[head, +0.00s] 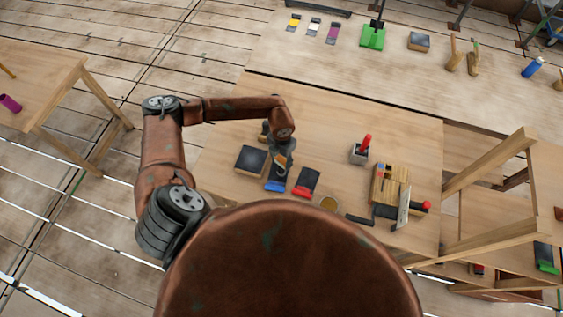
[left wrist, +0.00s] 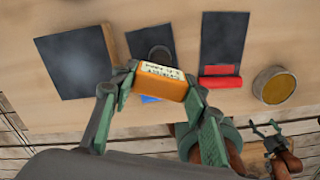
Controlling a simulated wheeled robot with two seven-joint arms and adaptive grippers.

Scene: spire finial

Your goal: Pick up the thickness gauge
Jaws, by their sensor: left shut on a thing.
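The thickness gauge (left wrist: 160,80), an orange block with a white printed label, is between the fingertips of my left gripper (left wrist: 160,88) in the left wrist view. The fingers are shut on its two ends. In the head view my left gripper (head: 281,166) points down over the table, in front of a dark pad with a blue end (head: 274,186). In the left wrist view the gauge covers part of that pad; the gap below it cannot be judged. A small dark gripper, seemingly my right one (left wrist: 268,129), shows at the lower right; its jaw state is unclear.
A dark-topped block (head: 251,160) lies left of the gripper. A dark pad with a red end (head: 307,182) and a round tin (head: 328,203) lie to the right. Farther right are a grey box with a red handle (head: 360,151) and a wooden block (head: 389,184). The table's back is clear.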

